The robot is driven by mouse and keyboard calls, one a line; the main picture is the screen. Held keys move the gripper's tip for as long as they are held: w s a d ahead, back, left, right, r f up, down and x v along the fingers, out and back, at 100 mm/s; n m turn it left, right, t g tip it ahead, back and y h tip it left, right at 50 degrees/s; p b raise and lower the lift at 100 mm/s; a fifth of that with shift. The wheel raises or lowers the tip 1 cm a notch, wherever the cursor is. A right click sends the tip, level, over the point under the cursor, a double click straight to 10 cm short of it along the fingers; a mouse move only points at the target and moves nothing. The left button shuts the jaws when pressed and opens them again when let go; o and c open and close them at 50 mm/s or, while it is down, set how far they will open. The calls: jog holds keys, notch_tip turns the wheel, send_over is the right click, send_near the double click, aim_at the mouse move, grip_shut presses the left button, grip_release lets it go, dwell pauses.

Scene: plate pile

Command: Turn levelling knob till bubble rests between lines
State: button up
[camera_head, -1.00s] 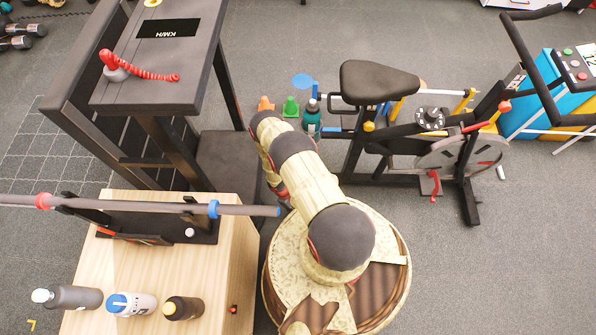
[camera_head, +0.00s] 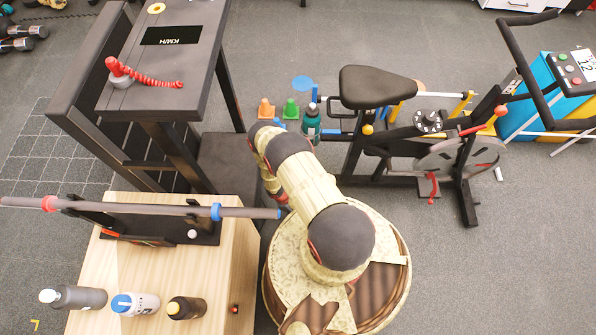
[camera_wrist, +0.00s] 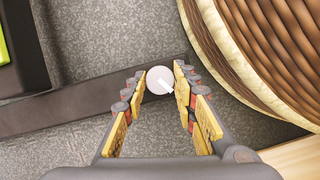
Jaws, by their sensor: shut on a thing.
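In the wrist view, a round white knob (camera_wrist: 159,80) with a pale pointer mark sits at a dark bar (camera_wrist: 85,105) low over the carpet. My gripper (camera_wrist: 160,76) is shut on this knob, with one finger at its left and one at its right. A yellow-green patch (camera_wrist: 3,48) on a dark block shows at the left edge; I cannot tell if it is a level vial. No bubble or lines can be made out. In the head view my arm hides the gripper and the knob.
A wooden box (camera_head: 120,262) with bottles and a barbell (camera_head: 140,207) on a black stand is at left. A dark treadmill-like machine (camera_head: 190,80) stands behind it. An exercise bike (camera_head: 378,85) and small cones (camera_head: 266,108) are behind.

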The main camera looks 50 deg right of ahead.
jog(key=n+h+p, duration=0.1)
jog(key=n+p, duration=0.1)
jog(key=n, duration=0.1)
jog(key=shift+s+a+r+t+p, duration=0.1)
jog(key=shift+r+t+p, duration=0.05)
jog(key=shift+t+p, duration=0.25)
jog(key=shift+n+t+h+p, duration=0.45)
jog(key=shift+n+p, duration=0.7)
jog(key=shift+n, duration=0.75)
jog(key=o, duration=1.2)
jog(key=shift+c, duration=0.2)
jog(key=v, duration=1.1)
jog(key=shift+r, duration=0.35)
jog(key=shift+a, duration=0.15)
